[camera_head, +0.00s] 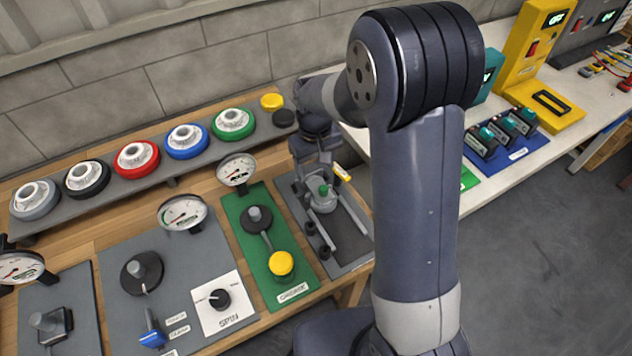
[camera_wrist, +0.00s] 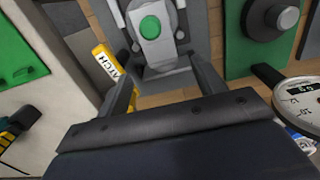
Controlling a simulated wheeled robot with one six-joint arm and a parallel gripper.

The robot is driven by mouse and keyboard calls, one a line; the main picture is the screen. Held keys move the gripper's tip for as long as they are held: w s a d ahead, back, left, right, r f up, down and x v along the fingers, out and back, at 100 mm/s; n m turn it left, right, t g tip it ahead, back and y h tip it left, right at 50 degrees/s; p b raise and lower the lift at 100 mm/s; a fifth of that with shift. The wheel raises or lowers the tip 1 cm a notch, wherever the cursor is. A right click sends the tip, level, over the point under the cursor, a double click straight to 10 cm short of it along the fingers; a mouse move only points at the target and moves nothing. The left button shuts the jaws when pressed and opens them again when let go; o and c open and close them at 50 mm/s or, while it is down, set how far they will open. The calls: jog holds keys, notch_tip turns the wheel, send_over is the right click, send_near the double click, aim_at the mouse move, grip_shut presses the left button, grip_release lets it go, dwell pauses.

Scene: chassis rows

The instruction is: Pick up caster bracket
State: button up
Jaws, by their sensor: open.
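A grey bracket-like part with a round green top (camera_head: 322,193) sits on a dark grey panel (camera_head: 352,246) at the right end of the wooden bench. It is likely the caster bracket, though no label on it is readable. In the wrist view the grey part (camera_wrist: 153,49) lies just beyond my fingertips, its green disc near the top edge. My gripper (camera_wrist: 160,70) is open with nothing between its fingers. In the head view my gripper (camera_head: 318,163) is above and behind the part, partly hidden by my own wrist.
A yellow latch tag (camera_wrist: 107,66) stands close beside my left finger. A green panel with a lever and yellow knob (camera_head: 281,264) and a gauge (camera_head: 237,170) are to the left. A white table (camera_head: 505,45) is at right.

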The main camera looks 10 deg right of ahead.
jog(key=shift+s+a+f+p, duration=0.1)
jog(key=shift+f+p, duration=0.5)
jog(key=shift+f, duration=2.85)
jog(key=c, duration=1.3)
jog(key=shift+r, duration=0.1)
notch_tip(320, 180, up, 18)
jog(key=shift+f+b, duration=0.1)
jog(key=shift+b, duration=0.4)
notch_tip(320, 180, up, 5)
jog(key=p, duration=0.4)
send_over(315, 181)
jog(key=shift+s+f, duration=0.1)
jog(key=shift+f, duration=0.1)
